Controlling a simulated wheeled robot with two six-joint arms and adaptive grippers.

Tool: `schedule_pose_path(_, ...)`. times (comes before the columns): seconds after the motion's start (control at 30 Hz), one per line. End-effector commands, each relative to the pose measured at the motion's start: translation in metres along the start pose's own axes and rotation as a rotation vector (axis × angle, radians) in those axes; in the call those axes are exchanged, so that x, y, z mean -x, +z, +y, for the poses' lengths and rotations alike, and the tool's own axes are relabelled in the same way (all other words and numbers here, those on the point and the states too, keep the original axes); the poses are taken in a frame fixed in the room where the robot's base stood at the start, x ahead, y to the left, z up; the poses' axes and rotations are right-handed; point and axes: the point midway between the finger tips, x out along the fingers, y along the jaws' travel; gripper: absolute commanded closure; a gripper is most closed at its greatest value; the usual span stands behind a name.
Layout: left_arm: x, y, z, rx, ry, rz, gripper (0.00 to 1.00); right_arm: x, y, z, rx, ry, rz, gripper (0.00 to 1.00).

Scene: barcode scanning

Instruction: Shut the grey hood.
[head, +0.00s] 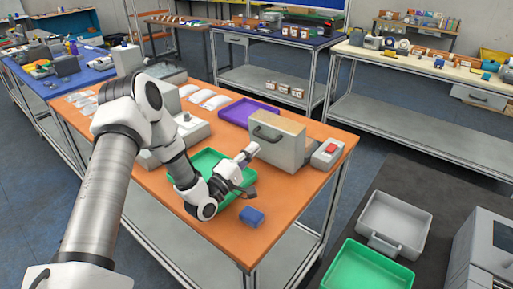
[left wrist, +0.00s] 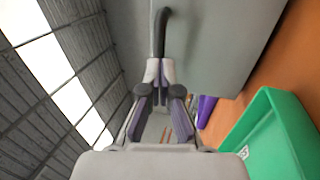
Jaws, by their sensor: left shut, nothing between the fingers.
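The grey hood (head: 288,153) is a boxy grey cover with a beige top, standing at the right part of the orange table. A dark bar handle (head: 265,134) is on its front face. My left gripper (head: 247,156) is just in front of this face, below the handle, shut and empty. In the left wrist view the grey face (left wrist: 215,45) fills the upper middle, and the dark handle (left wrist: 160,30) runs down to the closed fingertips (left wrist: 160,70). I cannot tell whether the fingertips touch it. My right gripper is not in view.
A green tray (head: 207,161) lies under my left forearm; it also shows in the left wrist view (left wrist: 270,135). A small blue block (head: 251,216) is near the table's front edge. A red-button box (head: 327,153) stands right of the hood, a purple tray (head: 247,110) behind.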

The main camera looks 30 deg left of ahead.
Motion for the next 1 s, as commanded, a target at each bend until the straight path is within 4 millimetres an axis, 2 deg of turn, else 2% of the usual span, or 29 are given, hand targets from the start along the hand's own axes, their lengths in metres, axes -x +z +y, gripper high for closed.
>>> schedule_pose_path(0.1, -0.017, 0.001, 0.0, -0.002, 0.001, -0.002, 1.0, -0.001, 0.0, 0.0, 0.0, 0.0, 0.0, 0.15)
schedule_pose_path(0.2, -0.023, 0.0, 0.0, -0.001, 0.0, -0.001, 1.0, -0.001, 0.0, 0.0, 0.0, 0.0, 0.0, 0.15)
schedule_pose_path(0.67, -0.026, 0.0, 0.002, 0.0, -0.008, 0.0, 1.0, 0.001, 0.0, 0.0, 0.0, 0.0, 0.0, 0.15)
schedule_pose_path(0.87, -0.036, 0.0, 0.011, 0.001, -0.055, 0.0, 1.0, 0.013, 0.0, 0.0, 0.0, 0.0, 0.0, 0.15)
schedule_pose_path(1.0, -0.049, 0.0, 0.02, 0.002, -0.126, 0.0, 1.0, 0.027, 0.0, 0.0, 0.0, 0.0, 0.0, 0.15)
